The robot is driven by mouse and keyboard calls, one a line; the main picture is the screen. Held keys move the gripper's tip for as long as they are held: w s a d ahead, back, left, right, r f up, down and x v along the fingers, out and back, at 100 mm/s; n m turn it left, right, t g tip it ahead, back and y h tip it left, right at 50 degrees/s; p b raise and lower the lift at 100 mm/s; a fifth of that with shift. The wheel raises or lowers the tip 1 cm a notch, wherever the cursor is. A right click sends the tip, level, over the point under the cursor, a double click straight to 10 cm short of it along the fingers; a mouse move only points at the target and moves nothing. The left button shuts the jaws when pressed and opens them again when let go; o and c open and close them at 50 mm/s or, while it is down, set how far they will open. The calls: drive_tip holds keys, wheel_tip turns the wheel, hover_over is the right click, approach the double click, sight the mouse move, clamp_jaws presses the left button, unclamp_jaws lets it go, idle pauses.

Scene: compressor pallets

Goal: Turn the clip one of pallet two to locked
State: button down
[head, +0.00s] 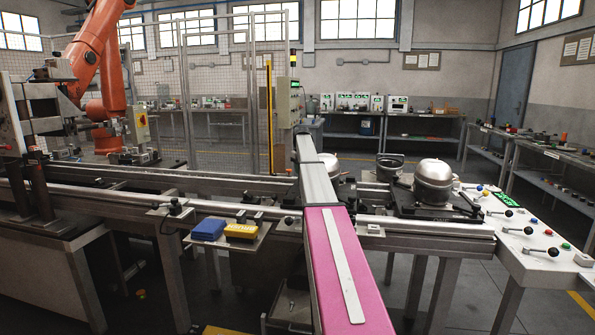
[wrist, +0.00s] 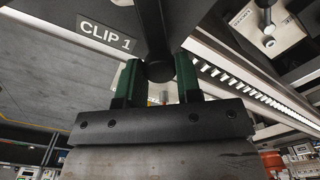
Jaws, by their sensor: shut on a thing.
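In the wrist view, my gripper (wrist: 159,64) has its two green fingers on either side of the dark round knob of clip one (wrist: 160,73), shut on it. A dark bar runs up from the knob to the top edge of the picture. A plate beside it has the label "CLIP 1" (wrist: 105,36). Whether the clip stands at locked cannot be read. In the head view, my arm reaches forward across the conveyor and hides my gripper and the clip. Which pallet carries this clip cannot be read from the label.
A dark pallet (head: 410,207) with a silver compressor (head: 434,181) stands on the conveyor, right of my arm. Another silver compressor (head: 345,164) is partly hidden behind my arm. A white control panel (head: 545,262) with levers is at right. Blue (head: 209,229) and yellow (head: 242,231) blocks sit on a left shelf.

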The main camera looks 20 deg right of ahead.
drive_tip(key=c, duration=0.8)
unclamp_jaws()
drive_tip(key=shift+r, duration=0.1)
wheel_tip(320, 180, up, 11)
drive_tip(key=shift+f, duration=0.2)
